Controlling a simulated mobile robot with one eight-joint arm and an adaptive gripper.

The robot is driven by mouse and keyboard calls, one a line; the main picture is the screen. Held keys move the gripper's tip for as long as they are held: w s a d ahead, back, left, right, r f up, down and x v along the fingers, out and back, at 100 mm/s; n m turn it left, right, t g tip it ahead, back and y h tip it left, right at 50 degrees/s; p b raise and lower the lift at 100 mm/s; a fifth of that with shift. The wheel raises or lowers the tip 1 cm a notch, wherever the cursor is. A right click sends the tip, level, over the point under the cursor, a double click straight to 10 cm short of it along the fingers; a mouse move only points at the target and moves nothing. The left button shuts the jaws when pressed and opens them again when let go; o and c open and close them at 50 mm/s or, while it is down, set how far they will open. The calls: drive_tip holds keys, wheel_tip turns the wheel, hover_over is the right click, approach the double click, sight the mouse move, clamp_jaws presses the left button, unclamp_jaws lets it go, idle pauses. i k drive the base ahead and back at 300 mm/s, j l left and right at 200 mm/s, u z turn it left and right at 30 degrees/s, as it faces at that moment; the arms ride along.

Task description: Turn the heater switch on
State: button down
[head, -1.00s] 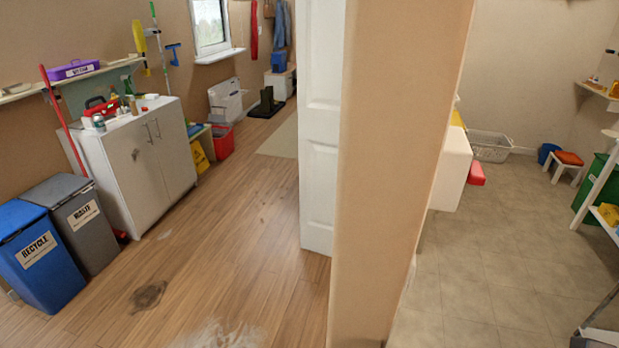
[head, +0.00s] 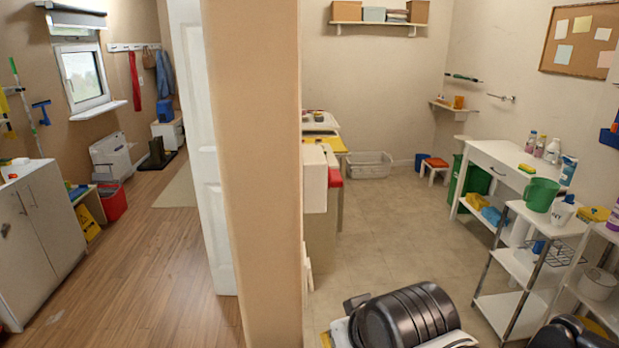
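I cannot make out a heater switch in this view. A white boxy unit (head: 112,158) stands low against the wall beyond the window in the left room. It may be a heater, but it is too small to tell, and no switch shows on it. My gripper is not in view. Dark rounded parts at the bottom edge look like my own arm.
A wall end with a white door (head: 205,150) divides two rooms. The left room has a white cabinet (head: 45,222) and open wood floor. The right room has a white shelf trolley (head: 520,265), a white table (head: 498,153), a laundry basket (head: 368,165) and clear tiles.

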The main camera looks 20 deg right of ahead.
sight(335, 179)
drive_tip(key=l+u, duration=0.25)
drive_tip(key=l, duration=0.2)
drive_tip(key=k+l+u, duration=0.1)
drive_tip(key=l+u, duration=0.15)
drive_tip(key=l, duration=0.15)
drive_tip(key=k+l+z, duration=0.35)
drive_tip(key=k+l, duration=0.1)
drive_tip(key=k, duration=0.05)
